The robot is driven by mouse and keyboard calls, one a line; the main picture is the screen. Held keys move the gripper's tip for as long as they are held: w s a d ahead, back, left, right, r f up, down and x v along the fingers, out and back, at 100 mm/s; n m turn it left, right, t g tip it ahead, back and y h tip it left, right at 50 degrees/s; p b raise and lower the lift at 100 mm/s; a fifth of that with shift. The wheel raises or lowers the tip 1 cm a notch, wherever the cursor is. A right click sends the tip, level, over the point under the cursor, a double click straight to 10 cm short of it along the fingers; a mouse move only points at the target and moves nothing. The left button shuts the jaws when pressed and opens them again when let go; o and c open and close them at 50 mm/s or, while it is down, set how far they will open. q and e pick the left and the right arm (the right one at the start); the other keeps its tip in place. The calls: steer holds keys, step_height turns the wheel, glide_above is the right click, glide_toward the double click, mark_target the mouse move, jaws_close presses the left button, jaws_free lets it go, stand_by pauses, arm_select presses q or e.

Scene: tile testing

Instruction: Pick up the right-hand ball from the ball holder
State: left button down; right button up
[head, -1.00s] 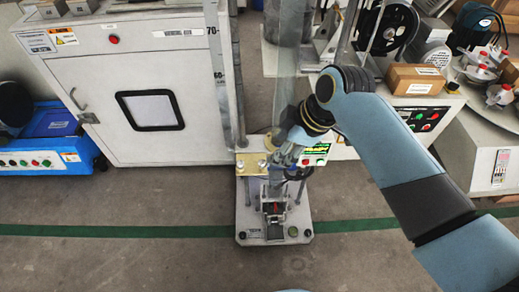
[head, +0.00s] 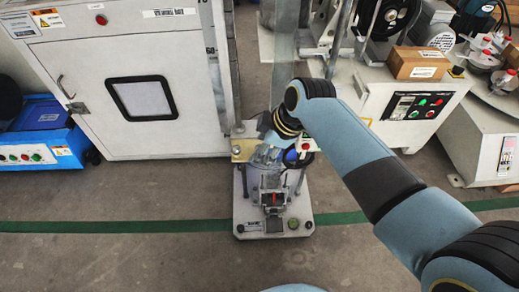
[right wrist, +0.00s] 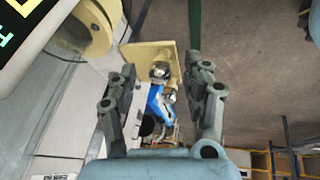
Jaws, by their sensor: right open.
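The ball holder (right wrist: 140,54) is a yellow plate in the right wrist view, and it also shows in the head view (head: 243,157) on the machine's back left. Two shiny silver balls show at the holder: one ball (right wrist: 160,70) by the plate and another ball (right wrist: 169,94) nearer my gripper. My right gripper (right wrist: 166,72) is open, with its fingers apart on either side of the balls' line of sight. I cannot tell how far the balls lie from the fingertips. In the head view my right arm partly covers the holder's right side. My left gripper is out of view.
The small test machine (head: 248,222) stands on the grey floor over a green line (head: 110,226). A large white cabinet (head: 180,60) stands behind left. A control box (head: 415,108) with a cardboard box (head: 418,63) stands right. Floor in front is free.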

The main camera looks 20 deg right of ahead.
steer(key=shift+r, duration=0.1)
jaws_close()
